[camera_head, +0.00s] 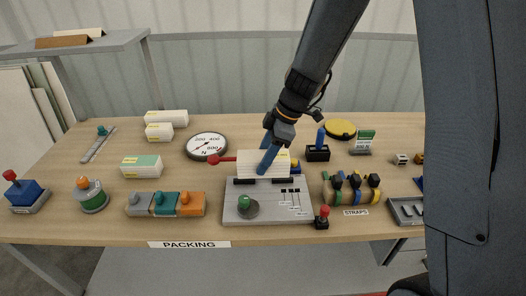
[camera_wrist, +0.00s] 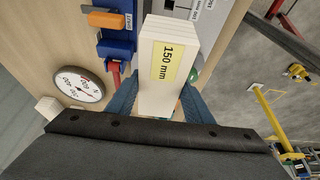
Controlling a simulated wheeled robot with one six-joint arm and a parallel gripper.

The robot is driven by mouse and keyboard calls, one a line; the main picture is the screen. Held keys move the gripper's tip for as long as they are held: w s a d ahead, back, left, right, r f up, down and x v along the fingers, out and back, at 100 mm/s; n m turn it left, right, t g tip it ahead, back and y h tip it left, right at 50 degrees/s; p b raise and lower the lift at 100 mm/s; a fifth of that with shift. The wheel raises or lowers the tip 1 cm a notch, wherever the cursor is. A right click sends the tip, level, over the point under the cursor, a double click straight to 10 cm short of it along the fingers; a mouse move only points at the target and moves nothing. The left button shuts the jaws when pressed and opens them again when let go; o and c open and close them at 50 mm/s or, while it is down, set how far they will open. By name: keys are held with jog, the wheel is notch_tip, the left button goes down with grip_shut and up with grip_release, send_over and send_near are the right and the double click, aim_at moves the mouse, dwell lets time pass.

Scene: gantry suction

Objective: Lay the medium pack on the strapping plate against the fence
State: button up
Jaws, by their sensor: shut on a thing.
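My gripper (camera_head: 266,158) is shut on a white pack (camera_head: 247,164), with one blue finger on the near side and one behind it. In the wrist view the pack (camera_wrist: 155,95) sits between the blue fingers and bears a yellow label reading 150 mm. The grey strapping plate (camera_head: 234,213) lies at the table's front middle, with two dark bars, perhaps the fence (camera_head: 245,181), along its back. The pack shows just above and behind these bars; I cannot tell whether it touches the plate. Its lower part is hidden.
A green knob (camera_head: 244,203) stands on the plate's front left. A round dial (camera_head: 206,146) and a red handle (camera_head: 215,160) are left of the pack. Strap rolls (camera_head: 352,188) stand right. Other packs (camera_head: 141,166) lie at left. Coloured blocks (camera_head: 165,204) sit in front.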

jog(key=shift+d+b, duration=0.1)
jog(key=shift+b, duration=0.4)
notch_tip(320, 180, down, 6)
jog(key=b, duration=0.5)
jog(key=shift+r+b, duration=0.1)
jog(key=shift+b, duration=0.3)
jog(key=shift+b, duration=1)
dwell(1.6)
jog(key=shift+f+b, duration=1.55)
jog(key=shift+b, duration=0.25)
jog(key=o, duration=1.6)
jog(key=shift+c, duration=0.2)
jog(key=shift+r, duration=0.15)
jog(key=b+v, duration=0.1)
jog(key=v, duration=0.6)
jog(key=shift+d+r, duration=0.15)
jog(key=shift+r, duration=0.15)
